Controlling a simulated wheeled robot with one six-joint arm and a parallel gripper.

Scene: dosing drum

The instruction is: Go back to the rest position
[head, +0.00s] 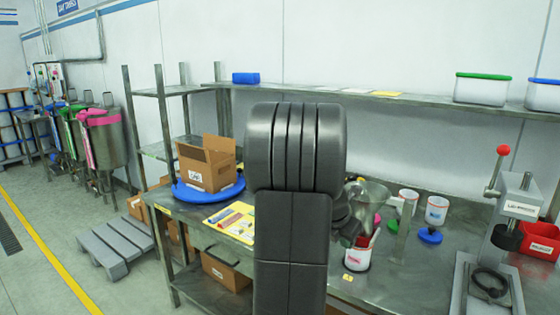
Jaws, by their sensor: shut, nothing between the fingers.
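My arm rises through the middle of the head view and hides part of the workbench (405,275). My gripper (347,234) shows only in part, at the right edge of my arm, in front of the metal funnel (370,192) and above the white tub with red marking (357,258). It is shut and holds nothing. Its fingertips are mostly hidden by the arm and dark parts around it.
A press with a red knob (503,150) and a red bin (540,243) stand at the right. White cups (437,209) stand on the bench. An open cardboard box (207,165) sits on a blue round plate (188,196) at left.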

